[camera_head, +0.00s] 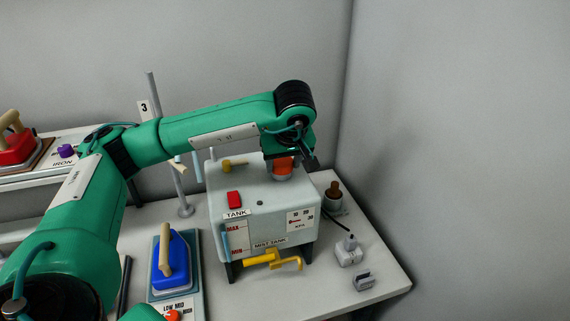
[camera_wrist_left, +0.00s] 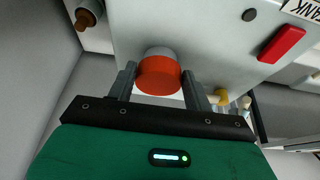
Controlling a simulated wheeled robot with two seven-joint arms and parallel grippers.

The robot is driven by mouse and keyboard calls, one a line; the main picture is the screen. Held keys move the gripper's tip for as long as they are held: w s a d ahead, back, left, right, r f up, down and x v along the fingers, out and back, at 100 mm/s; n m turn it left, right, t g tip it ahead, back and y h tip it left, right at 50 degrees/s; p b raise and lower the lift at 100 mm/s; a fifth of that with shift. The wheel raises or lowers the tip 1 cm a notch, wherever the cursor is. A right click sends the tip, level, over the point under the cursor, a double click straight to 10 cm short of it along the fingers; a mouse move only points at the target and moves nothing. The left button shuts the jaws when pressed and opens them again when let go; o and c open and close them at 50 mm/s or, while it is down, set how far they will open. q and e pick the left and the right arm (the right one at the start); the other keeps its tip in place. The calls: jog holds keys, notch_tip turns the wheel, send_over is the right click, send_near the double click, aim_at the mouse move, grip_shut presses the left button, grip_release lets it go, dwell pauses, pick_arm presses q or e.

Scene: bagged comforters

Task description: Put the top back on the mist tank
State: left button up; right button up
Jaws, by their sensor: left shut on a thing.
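The mist tank (camera_head: 265,205) is a pale grey box on short dark legs on the table, labelled MIST TANK. Its top is a round orange cap (camera_head: 284,166), also in the left wrist view (camera_wrist_left: 158,78). My left gripper (camera_head: 288,154) reaches over the tank from the left and is shut on the cap; its two fingers (camera_wrist_left: 160,88) stand either side of it. A grey round neck (camera_wrist_left: 160,52) shows directly behind the cap in the wrist view. The cap is at the neck, but I cannot tell whether it is fully seated. My right gripper is not in view.
The tank has a red block (camera_head: 234,199) on top and a yellow tap (camera_head: 272,261) in front. A blue iron (camera_head: 172,262) stands to its left. A brown-topped pot (camera_head: 333,193) and a grey plug (camera_head: 349,251) are to its right. A wall is close behind.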

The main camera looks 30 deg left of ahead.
pick_arm(q)
jog(key=shift+s+a+f+m+b, duration=0.1)
jog(key=shift+f+m+b, duration=0.05)
jog(key=shift+m+b, duration=0.35)
jog(key=m, duration=0.1)
jog(key=m+t+h+b, duration=0.1)
jog(key=m, duration=0.1)
jog(key=shift+s+a+b, duration=0.15)
jog(key=shift+a+b, duration=0.1)
jog(key=shift+b, duration=0.05)
jog(key=shift+m+h, duration=0.4)
jog(key=shift+m, duration=0.1)
